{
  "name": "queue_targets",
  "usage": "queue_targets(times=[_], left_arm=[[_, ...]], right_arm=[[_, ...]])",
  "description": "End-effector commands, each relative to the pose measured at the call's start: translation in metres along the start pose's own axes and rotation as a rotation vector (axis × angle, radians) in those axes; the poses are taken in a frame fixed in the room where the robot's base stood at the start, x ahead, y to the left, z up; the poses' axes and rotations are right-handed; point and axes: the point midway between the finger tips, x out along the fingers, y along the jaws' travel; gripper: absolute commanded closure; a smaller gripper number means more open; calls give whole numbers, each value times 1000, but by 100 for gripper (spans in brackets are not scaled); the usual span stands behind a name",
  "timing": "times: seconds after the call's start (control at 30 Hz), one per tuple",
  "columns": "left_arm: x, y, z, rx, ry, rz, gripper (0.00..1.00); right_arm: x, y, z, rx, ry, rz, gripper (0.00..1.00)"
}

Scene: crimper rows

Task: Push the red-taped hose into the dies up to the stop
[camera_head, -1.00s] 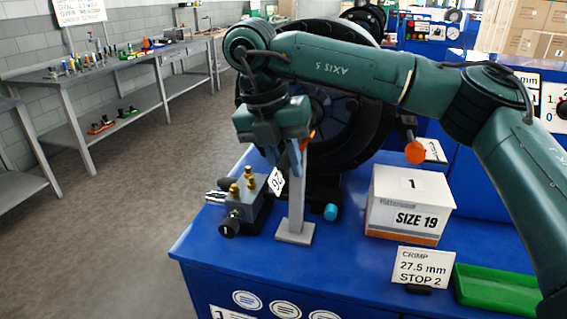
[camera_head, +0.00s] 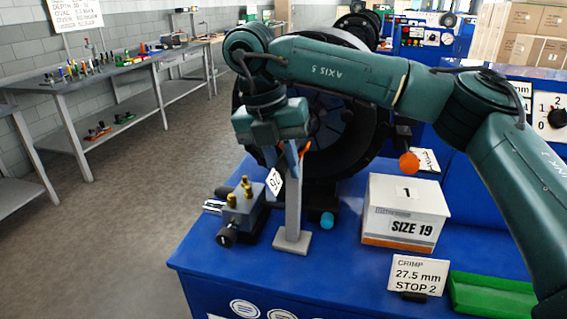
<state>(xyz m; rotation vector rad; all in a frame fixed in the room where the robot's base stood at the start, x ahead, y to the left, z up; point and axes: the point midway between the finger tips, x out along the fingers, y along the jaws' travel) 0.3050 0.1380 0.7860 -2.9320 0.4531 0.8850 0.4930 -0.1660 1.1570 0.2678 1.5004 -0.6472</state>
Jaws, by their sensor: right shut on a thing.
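My right gripper (camera_head: 283,163) points down in front of the crimper, its bluish fingers close together. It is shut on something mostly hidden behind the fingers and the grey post. A small orange-red bit (camera_head: 306,147) shows just right of the fingers; it may be the hose's red tape, but I cannot tell for sure. The black round crimper (camera_head: 352,135) stands behind. Its dies, the hose end and the stop are hidden by my gripper and arm. My left gripper is not in view.
A grey post (camera_head: 293,215) on a square foot stands on the blue bench (camera_head: 330,270). Left of it is a grey block with brass fittings (camera_head: 243,205). A SIZE 19 box (camera_head: 402,213), a CRIMP card (camera_head: 416,274), a green tray (camera_head: 490,294) and an orange knob (camera_head: 409,163) are right.

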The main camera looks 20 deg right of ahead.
Motion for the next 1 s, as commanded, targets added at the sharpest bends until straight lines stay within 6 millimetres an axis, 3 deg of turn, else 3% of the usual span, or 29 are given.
queue_targets(times=[0.13, 0.17, 0.2, 0.47, 0.63, 1.0], left_arm=[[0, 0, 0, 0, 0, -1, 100], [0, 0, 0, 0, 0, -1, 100], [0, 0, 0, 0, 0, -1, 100], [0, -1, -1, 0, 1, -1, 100], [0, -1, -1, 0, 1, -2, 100], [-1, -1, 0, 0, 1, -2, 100]], right_arm=[[-1, 0, 0, 1, -3, 1, 100], [-1, 0, 0, 1, -3, 1, 81], [-1, 0, 0, 1, -3, 1, 77], [0, 0, 0, -1, -1, 1, 56], [1, 0, -1, -3, 2, -1, 55], [0, 0, 0, -2, 0, 0, 25]])
